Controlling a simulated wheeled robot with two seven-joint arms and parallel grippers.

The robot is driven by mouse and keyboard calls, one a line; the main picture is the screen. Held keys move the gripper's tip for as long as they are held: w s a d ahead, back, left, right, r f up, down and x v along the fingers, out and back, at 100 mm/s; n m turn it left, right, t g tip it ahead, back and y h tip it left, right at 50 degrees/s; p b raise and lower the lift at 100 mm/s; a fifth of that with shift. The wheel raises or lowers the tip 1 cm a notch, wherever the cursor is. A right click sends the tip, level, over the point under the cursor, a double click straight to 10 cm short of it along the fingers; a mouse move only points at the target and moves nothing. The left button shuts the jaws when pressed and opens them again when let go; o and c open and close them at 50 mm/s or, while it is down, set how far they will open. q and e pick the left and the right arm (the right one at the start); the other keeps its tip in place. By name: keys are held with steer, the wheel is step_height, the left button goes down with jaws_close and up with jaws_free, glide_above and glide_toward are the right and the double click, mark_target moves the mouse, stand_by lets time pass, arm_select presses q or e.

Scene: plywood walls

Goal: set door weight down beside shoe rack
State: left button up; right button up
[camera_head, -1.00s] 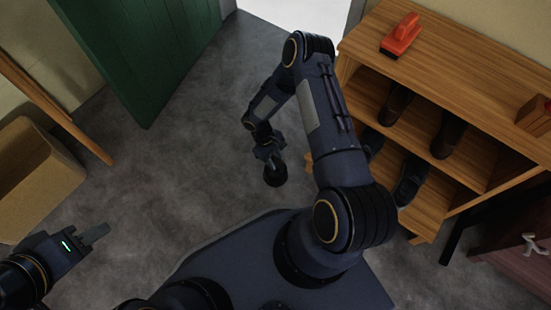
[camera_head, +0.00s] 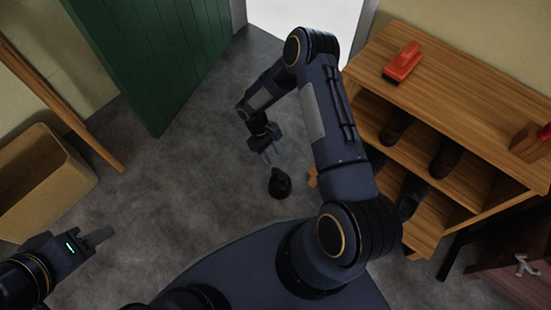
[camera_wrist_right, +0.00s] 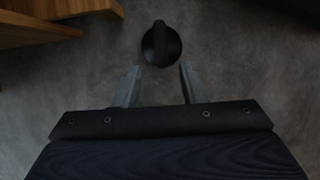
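The door weight (camera_head: 280,183) is a small black rounded block with a handle on top. It stands upright on the grey floor, a short way left of the wooden shoe rack (camera_head: 455,75). It also shows in the right wrist view (camera_wrist_right: 161,44), just beyond the fingertips. My right gripper (camera_head: 268,158) is open and empty, above and behind the weight in the head view and apart from it. Its two spread fingers also show in the right wrist view (camera_wrist_right: 158,82). My left gripper (camera_head: 108,236) is at the far left, away from the weight; its finger opening is not clear.
A red-orange brush (camera_head: 402,62) lies on the rack top, and dark shoes (camera_head: 445,158) stand on its shelves. A green door (camera_head: 150,60) stands open at the back left. A tan box (camera_head: 40,185) is at the left.

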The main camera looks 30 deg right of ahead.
steer(key=s+d+r+m+t+y, duration=0.1)
steer(key=s+r+m+t, duration=0.1)
steer(key=r, duration=1.2)
steer(key=s+d+r+m+t+y, duration=0.1)
steer(key=s+d+r+m+t, duration=0.1)
steer(key=r, duration=1.3)
steer(key=s+a+r+m+t+y, duration=0.1)
steer(key=s+a+r+t, duration=0.1)
steer(key=s+r, duration=0.3)
steer(key=s+a+r+m+t+y, duration=0.1)
steer(key=s+a+r+t+y, duration=0.1)
steer(key=s, duration=1)
step_height(320, 180, up, 3)
steer(key=shift+a+f+t, duration=0.1)
steer(key=shift+a+t, duration=0.65)
steer(key=shift+t, duration=0.05)
